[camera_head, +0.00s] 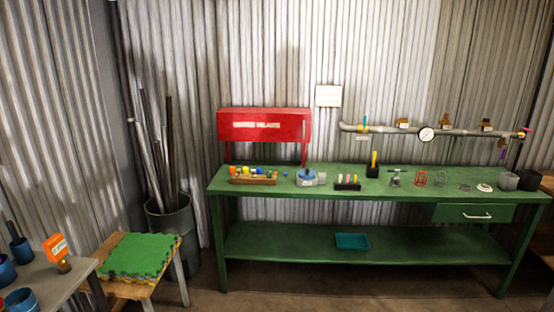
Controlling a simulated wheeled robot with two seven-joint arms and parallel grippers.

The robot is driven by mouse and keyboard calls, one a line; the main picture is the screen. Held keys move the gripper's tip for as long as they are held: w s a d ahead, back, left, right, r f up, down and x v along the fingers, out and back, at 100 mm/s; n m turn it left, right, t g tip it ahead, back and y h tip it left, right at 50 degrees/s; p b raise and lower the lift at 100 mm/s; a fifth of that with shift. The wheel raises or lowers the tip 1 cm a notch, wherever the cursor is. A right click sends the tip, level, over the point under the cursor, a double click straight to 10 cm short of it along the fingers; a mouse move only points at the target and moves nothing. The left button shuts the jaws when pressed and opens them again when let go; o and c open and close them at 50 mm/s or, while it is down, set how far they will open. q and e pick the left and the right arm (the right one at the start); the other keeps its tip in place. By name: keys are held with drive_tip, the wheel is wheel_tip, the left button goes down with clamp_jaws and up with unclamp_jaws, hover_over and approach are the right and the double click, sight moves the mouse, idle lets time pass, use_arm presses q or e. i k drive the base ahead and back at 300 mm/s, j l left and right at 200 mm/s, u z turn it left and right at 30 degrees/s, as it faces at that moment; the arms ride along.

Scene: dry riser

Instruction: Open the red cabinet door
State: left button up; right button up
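The red cabinet (264,134) stands on thin red legs at the left end of the green workbench (300,189), against the corrugated wall. Its front shows white lettering and looks shut. A small upright handle (304,130) seems to sit near its right edge. The cabinet is at some distance from me, across the floor. Neither of my grippers is in view.
A barrel (176,235) with pipes stands left of the bench. A stool (137,262) with green mats and a grey table (48,275) are nearer at left. Small items line the benchtop below the cabinet. Floor before the bench is clear.

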sight(234, 123)
drive_tip(key=i+l+u, duration=0.45)
drive_tip(key=i+l, duration=0.6)
drive_tip(key=i, duration=0.1)
